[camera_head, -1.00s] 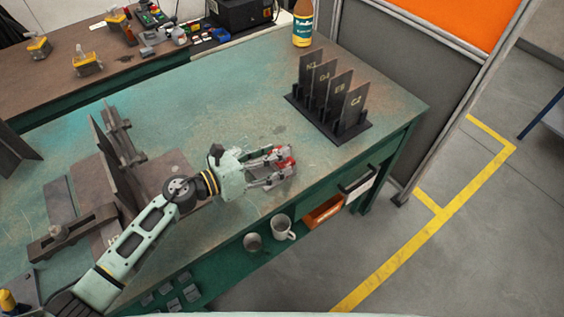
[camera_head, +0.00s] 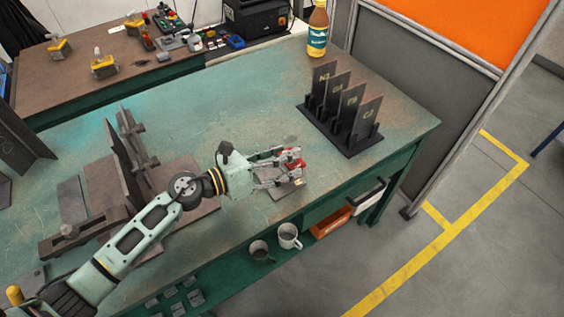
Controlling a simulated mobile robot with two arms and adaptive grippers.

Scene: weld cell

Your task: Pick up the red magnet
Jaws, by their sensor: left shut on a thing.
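The red magnet (camera_head: 297,163) is between the fingertips of my left gripper (camera_head: 287,166), over the front part of the green table. The gripper is shut on it, and the fingers hide part of the magnet. A small grey plate (camera_head: 281,190) lies on the table just below the gripper. I cannot tell whether the magnet is touching the plate or held above it. My right gripper is not in view.
A black rack (camera_head: 345,138) with several upright labelled plates stands right of the gripper. A bottle (camera_head: 318,32) stands at the back edge. A brown fixture (camera_head: 100,190) fills the table's left. Two mugs (camera_head: 288,236) and an orange bin (camera_head: 331,223) sit on the shelf below.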

